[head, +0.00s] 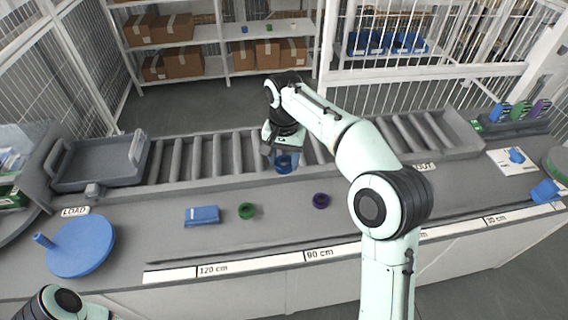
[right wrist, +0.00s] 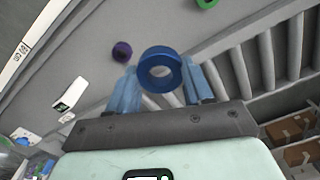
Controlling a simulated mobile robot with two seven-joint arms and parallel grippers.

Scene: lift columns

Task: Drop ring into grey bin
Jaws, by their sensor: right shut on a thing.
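A blue ring (head: 284,163) is between the fingers of my right gripper (head: 284,154), above the roller conveyor's near edge. In the right wrist view the blue ring (right wrist: 160,70) sits at the tips of the right gripper (right wrist: 160,88), its hole facing the camera. A grey, shallow bin with handles (head: 98,182) stands at the left end of the conveyor, well left of the right gripper. A green ring (head: 246,211) and a purple ring (head: 321,201) lie on the grey counter. My left gripper is out of view; only part of that arm shows at bottom left.
A blue box (head: 202,216) and a round blue disc with a knob (head: 80,247) are on the counter. The roller conveyor (head: 210,158) is bare between the grey bin and my right gripper. Shelves with cartons (head: 200,66) and wire fencing stand behind.

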